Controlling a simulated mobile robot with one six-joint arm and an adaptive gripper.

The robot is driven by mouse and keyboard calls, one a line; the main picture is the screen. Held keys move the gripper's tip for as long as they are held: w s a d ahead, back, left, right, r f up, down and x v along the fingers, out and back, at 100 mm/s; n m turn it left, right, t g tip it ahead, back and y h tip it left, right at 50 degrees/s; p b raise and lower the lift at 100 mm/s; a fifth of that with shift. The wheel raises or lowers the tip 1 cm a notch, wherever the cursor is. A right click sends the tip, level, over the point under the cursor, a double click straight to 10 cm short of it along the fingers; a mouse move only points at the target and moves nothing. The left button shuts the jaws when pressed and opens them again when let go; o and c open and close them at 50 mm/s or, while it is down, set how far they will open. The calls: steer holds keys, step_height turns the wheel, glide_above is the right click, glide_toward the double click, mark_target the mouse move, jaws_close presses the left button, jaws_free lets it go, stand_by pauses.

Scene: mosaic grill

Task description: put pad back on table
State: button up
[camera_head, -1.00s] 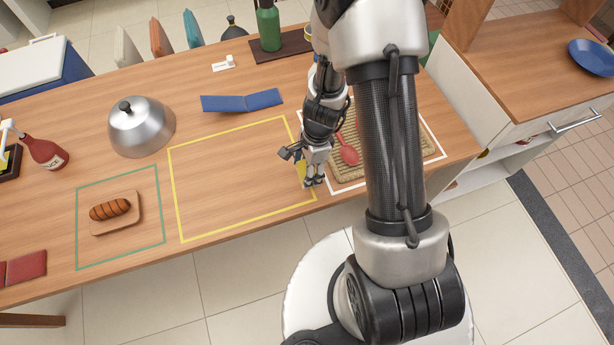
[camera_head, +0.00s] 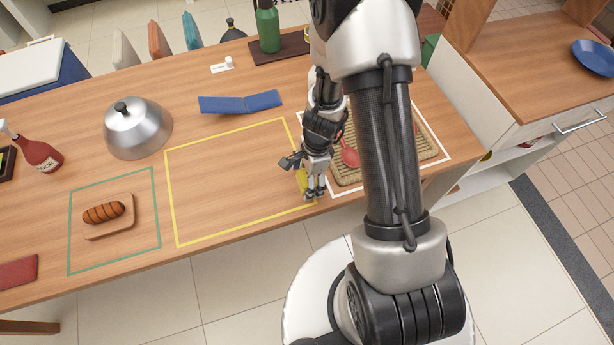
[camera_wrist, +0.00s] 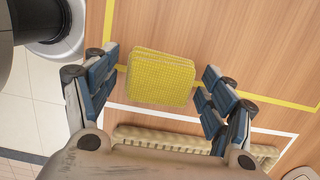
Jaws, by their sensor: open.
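A yellow textured pad (camera_wrist: 160,77) lies between the two spread fingers of my gripper (camera_wrist: 158,88) in the wrist view, with clear space on both sides. It looks flat at the table surface, by the yellow and white outlines. In the head view my gripper (camera_head: 312,192) is low over the front edge of the wooden table (camera_head: 225,165), and only a sliver of the pad (camera_head: 301,183) shows beside it. My gripper is open and holds nothing.
A woven mat (camera_head: 347,177) with a red spoon (camera_head: 349,156) lies in the white outline, partly behind my arm. The yellow outlined area is mostly clear.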

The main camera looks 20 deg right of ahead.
steer(key=shift+r, duration=0.1)
step_height(320, 180, up, 31)
steer(key=s+n+t+p, duration=0.2)
steer(key=s+n+p, duration=0.1)
steer(key=n+p, duration=0.5)
steer(key=s+r+n+t+h+b, duration=0.1)
steer(key=s+r+n+t, duration=0.1)
steer(key=s+r+n, duration=0.8)
steer(key=shift+s+r+t+h, duration=0.35)
steer(key=shift+s+r, duration=0.3)
steer(key=shift+s, duration=0.4)
